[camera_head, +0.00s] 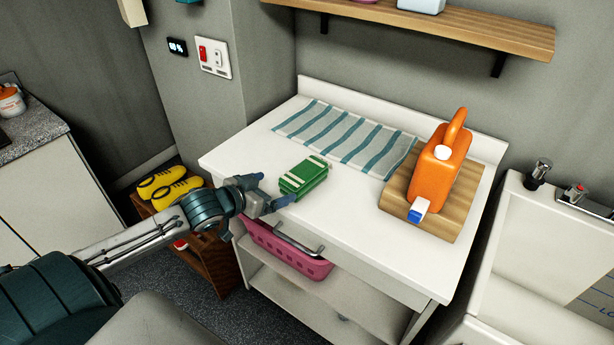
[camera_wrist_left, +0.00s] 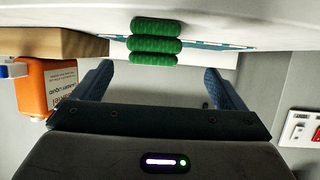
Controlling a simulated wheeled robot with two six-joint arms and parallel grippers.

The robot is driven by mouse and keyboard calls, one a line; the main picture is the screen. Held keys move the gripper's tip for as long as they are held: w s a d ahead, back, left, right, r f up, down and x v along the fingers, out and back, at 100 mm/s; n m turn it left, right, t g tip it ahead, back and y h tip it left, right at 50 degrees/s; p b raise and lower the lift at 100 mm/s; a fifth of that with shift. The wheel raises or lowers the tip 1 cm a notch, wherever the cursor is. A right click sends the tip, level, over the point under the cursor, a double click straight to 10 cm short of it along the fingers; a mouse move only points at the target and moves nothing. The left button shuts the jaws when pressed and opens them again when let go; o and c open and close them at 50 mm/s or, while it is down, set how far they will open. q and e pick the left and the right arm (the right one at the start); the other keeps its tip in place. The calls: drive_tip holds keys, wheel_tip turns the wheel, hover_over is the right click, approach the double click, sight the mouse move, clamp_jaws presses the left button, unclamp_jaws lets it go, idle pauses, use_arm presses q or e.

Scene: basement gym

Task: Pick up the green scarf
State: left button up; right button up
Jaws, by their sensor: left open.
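The green scarf (camera_head: 303,178) is folded into a compact bundle with pale stripes. It lies on the white countertop (camera_head: 375,217), near its front left edge. In the left wrist view the scarf (camera_wrist_left: 156,44) shows as stacked green rolls, centred beyond the fingers. My left gripper (camera_head: 273,193) is open and empty, just in front and to the left of the scarf. Its two blue fingers (camera_wrist_left: 157,72) are spread wider than the scarf looks in the wrist view. They appear apart from it. My right gripper is not in view.
A striped cloth (camera_head: 345,135) lies flat behind the scarf. An orange jug (camera_head: 437,172) stands on a wooden board (camera_head: 467,205) at right. A pink basket (camera_head: 285,252) sits below the counter. A wooden shelf (camera_head: 440,25) hangs above. The counter's front middle is clear.

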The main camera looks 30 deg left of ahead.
sight(285, 185)
use_arm(q)
drive_tip(key=x, duration=0.3)
drive_tip(key=shift+w+f, duration=0.2)
drive_tip(key=shift+w, duration=0.15)
drive_tip(key=shift+w+d+f, duration=0.25)
drive_tip(key=shift+w+d, duration=0.15)
drive_tip(key=shift+w, duration=0.3)
drive_tip(key=shift+p+x, duration=0.35)
drive_tip(key=shift+x, duration=1.65)
drive_tip(key=shift+s+d+f, duration=0.15)
drive_tip(key=shift+d, duration=0.05)
drive_tip(key=shift+c, duration=0.4)
drive_tip(key=c, duration=1.1)
